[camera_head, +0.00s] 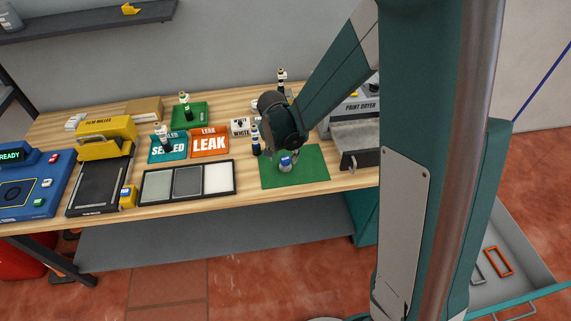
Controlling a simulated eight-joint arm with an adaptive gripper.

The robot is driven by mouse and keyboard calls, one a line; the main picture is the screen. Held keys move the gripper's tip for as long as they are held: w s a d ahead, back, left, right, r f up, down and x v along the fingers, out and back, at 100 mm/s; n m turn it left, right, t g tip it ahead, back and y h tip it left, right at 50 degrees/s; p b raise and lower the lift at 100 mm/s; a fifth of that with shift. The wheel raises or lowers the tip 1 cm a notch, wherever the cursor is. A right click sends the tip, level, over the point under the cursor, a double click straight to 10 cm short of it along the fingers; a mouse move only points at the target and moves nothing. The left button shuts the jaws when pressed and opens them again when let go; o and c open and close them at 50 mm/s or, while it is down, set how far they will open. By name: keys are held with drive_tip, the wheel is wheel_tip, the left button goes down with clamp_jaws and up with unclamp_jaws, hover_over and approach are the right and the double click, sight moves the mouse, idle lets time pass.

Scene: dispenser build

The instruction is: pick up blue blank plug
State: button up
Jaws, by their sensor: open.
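A small blue and pale grey piece (285,162), which looks like the blue blank plug, is at the green mat (311,177) on the bench. My gripper (285,156) points down right above or around this piece and is open. The dark wrist hides most of the fingers. I cannot tell whether the fingers touch the piece.
A dark bottle (256,140) stands close left of my gripper, and the print dryer (356,137) is close right. The orange LEAK mat (209,142), teal SEALED mat (168,147) and three-section tray (187,181) lie left. The green mat's front is clear.

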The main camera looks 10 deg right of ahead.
sight(285, 159)
drive_tip(key=shift+b+x, duration=0.45)
drive_tip(key=shift+x, duration=2.15)
drive_tip(key=shift+a, duration=0.1)
drive_tip(key=shift+s, duration=0.1)
drive_tip(key=c, duration=1)
